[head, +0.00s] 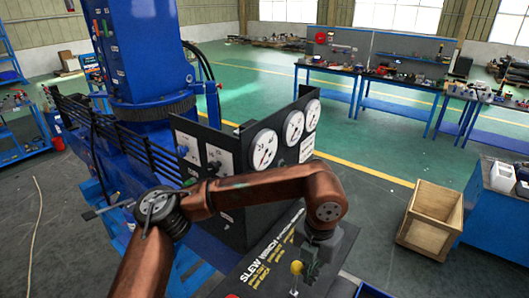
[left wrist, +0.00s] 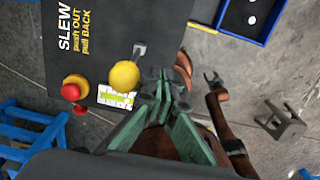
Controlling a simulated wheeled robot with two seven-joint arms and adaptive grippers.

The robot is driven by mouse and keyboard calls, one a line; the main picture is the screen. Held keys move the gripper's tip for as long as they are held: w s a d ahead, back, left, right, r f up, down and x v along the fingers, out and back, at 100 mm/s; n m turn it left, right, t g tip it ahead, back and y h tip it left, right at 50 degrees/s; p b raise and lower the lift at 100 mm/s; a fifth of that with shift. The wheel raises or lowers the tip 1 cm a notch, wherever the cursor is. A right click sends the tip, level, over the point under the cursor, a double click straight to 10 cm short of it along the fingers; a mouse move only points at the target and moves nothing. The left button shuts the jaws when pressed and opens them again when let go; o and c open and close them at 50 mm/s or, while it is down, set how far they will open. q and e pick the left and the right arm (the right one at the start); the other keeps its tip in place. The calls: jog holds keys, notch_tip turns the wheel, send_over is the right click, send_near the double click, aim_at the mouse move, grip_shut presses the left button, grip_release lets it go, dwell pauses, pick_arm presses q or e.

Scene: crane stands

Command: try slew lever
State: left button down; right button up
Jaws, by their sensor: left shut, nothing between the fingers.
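The slew lever's yellow ball knob (head: 296,267) stands on the dark control panel (head: 262,272), near the printed word SLEW. In the left wrist view the yellow knob (left wrist: 124,75) sits on a short grey stem beside the lettering. My left gripper (head: 312,262) is shut and empty, its fingers pointing down right beside the knob. In the left wrist view its closed fingers (left wrist: 163,82) lie just right of the knob; I cannot tell whether they touch it. My right gripper (left wrist: 213,80) shows small in the left wrist view, its fingers apart; the head view does not show it.
A red button (left wrist: 75,88) and a pale label (left wrist: 115,97) are near the knob. A gauge box (head: 246,150) with several white dials stands behind my left arm.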

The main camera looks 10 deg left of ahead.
aim_at(300, 265)
pick_arm(q)
jog(key=shift+a, duration=0.15)
jog(key=shift+w+a+b, duration=0.2)
jog(key=shift+w+a, duration=0.1)
jog(key=shift+a, duration=0.35)
jog(key=shift+w+a+b, duration=0.15)
jog(key=shift+w+a, duration=0.1)
jog(key=shift+a, duration=0.35)
jog(key=shift+w+a, duration=0.3)
jog(key=shift+a, duration=0.35)
jog(key=shift+w+a, duration=0.3)
jog(key=shift+a, duration=0.3)
